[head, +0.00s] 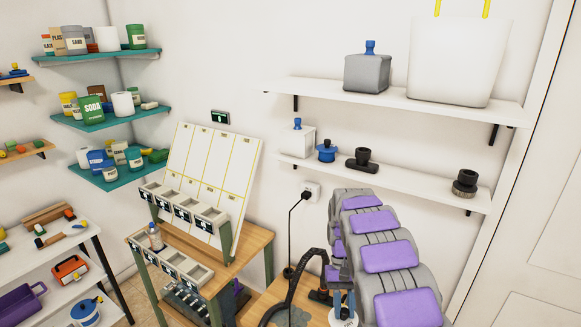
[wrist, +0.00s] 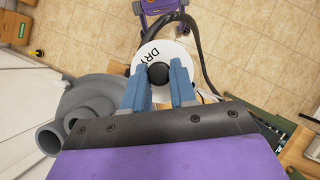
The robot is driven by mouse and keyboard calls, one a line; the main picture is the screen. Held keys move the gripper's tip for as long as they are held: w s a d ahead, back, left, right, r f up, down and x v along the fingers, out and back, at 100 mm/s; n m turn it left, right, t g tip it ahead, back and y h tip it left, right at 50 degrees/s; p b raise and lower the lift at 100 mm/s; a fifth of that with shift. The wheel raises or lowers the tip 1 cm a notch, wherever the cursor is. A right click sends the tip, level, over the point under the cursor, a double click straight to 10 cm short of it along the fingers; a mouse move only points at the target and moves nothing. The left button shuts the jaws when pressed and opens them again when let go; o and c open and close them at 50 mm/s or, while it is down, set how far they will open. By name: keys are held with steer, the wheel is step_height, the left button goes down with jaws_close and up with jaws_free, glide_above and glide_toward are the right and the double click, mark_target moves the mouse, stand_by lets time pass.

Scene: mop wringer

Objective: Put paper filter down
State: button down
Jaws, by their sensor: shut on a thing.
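A white round disc (wrist: 143,54) marked DRY, with a black knob (wrist: 158,75) in its middle, appears to be the paper filter. In the wrist view my gripper (wrist: 161,78) has its two blue fingers on either side of the knob and is shut on it. The disc also shows in part at the bottom of the head view (head: 345,320), below my gripper (head: 341,305). My fingers hide part of the disc, and I cannot tell whether its underside touches anything.
In the wrist view a grey rounded housing with pipe openings (wrist: 88,97) lies left of the disc. A black hose (wrist: 206,60) curves on the right. In the head view a wooden stand (head: 245,250) with bins is left of my arm; white shelves (head: 390,92) hang behind.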

steer(key=shift+f+b, duration=1.1)
steer(key=shift+f, duration=0.3)
steer(key=shift+w+a, duration=0.1)
steer(key=shift+w, duration=0.05)
